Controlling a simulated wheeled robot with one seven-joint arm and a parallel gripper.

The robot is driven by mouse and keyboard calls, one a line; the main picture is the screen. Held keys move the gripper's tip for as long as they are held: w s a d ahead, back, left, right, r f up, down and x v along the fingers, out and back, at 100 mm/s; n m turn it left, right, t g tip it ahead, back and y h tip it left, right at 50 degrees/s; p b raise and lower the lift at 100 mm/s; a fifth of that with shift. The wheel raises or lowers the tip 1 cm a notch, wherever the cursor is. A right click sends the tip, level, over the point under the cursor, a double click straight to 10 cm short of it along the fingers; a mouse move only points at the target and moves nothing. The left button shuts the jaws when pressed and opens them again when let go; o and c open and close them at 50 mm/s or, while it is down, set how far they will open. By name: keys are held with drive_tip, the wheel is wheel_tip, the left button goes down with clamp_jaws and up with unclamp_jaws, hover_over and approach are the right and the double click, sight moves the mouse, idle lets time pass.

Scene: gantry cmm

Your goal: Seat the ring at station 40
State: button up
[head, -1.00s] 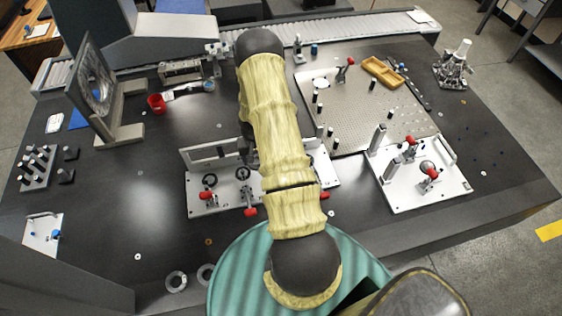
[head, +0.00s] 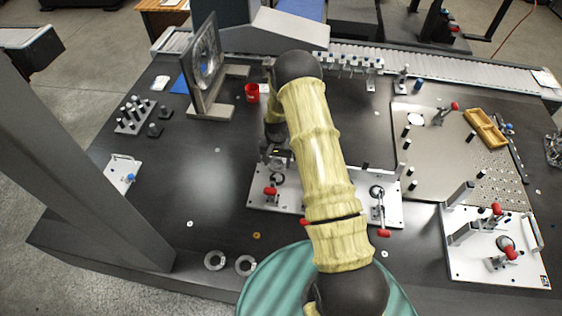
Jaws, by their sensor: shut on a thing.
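My gripper (head: 276,157) is small and dark in the head view, left of my forearm, over the left part of a white fixture plate (head: 258,199). It is shut on the ring, which is too small and shadowed to make out clearly. Whether the ring touches the plate cannot be told. The plate has a red-handled clamp (head: 269,191) at its left and another red handle (head: 384,233) at its right front. A dark round seat (head: 376,191) shows at its right. My forearm hides the plate's middle. No station number is readable.
Two loose grey rings (head: 215,261) (head: 245,265) lie at the table's front. A red cup (head: 252,93) and an upright framed panel (head: 204,65) stand behind left. A second clamp plate (head: 485,265) and a perforated plate (head: 430,150) are at right. The left-middle table is mostly clear.

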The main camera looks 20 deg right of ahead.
sight(277, 178)
drive_tip(key=shift+f, duration=0.15)
drive_tip(key=shift+f+b, duration=1.85)
drive_tip(key=shift+f, duration=1.3)
drive_tip(key=shift+b, duration=0.35)
drive_tip(key=shift+f+b, duration=0.55)
drive_tip(key=shift+f, duration=0.15)
idle(0.3)
drive_tip(key=o, duration=1.4)
drive_tip(key=shift+c, duration=0.2)
drive_tip(key=shift+s, duration=0.1)
drive_tip(key=shift+r, duration=0.1)
wheel_tip(277, 178, up, 17)
drive_tip(key=b, duration=0.2)
drive_tip(key=shift+r, duration=0.15)
